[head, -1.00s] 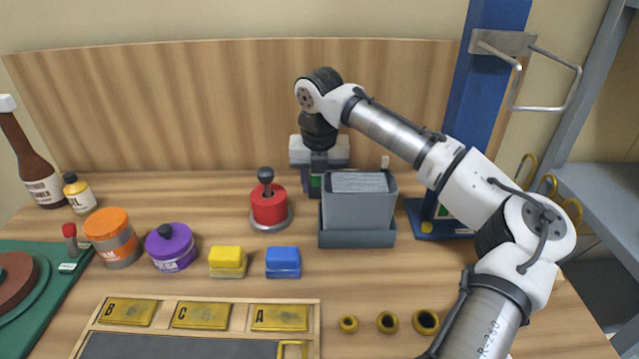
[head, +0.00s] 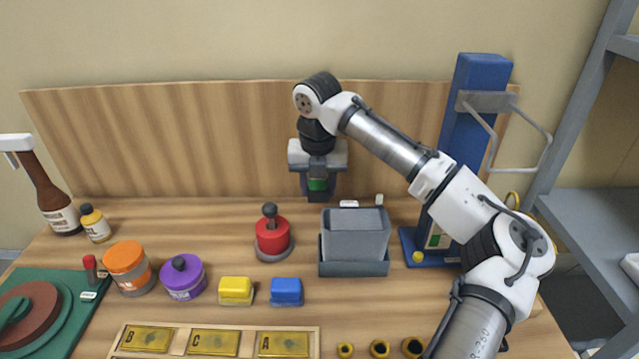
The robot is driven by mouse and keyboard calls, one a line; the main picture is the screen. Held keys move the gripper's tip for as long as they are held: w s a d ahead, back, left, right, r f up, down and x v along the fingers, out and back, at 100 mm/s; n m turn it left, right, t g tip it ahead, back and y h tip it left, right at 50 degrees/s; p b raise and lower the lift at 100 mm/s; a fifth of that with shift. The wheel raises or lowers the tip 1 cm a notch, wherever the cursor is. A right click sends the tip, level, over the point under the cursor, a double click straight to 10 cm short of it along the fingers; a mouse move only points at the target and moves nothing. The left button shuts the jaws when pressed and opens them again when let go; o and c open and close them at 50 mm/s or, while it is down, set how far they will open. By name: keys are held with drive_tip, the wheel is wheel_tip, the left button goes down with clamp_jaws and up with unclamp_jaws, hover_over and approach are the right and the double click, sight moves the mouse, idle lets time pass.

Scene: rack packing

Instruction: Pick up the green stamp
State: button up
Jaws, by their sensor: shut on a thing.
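My gripper (head: 318,194) is at the back of the table, near the wooden back panel, behind and left of the grey box. It points down and is shut on the green stamp (head: 317,184). Only a small green patch of the stamp shows between the dark fingers; the rest is hidden by them. The fingertips appear a little above the tabletop, level with or just above the box's top edge in the picture.
The grey box (head: 355,262) and a red pot with a black knob (head: 272,240) stand in front of my gripper. Yellow (head: 236,290) and blue (head: 286,291) blocks, purple (head: 183,280) and orange (head: 128,268) jars are nearer. A blue post (head: 470,130) stands right.

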drive_tip(key=s+a+p, duration=0.2)
drive_tip(key=a, duration=0.6)
drive_tip(key=s+a+p, duration=0.2)
drive_tip(key=s+a, duration=0.1)
drive_tip(key=a, duration=0.6)
drive_tip(key=shift+s+f, duration=0.15)
drive_tip(key=o, duration=0.5)
drive_tip(key=shift+c, duration=1.5)
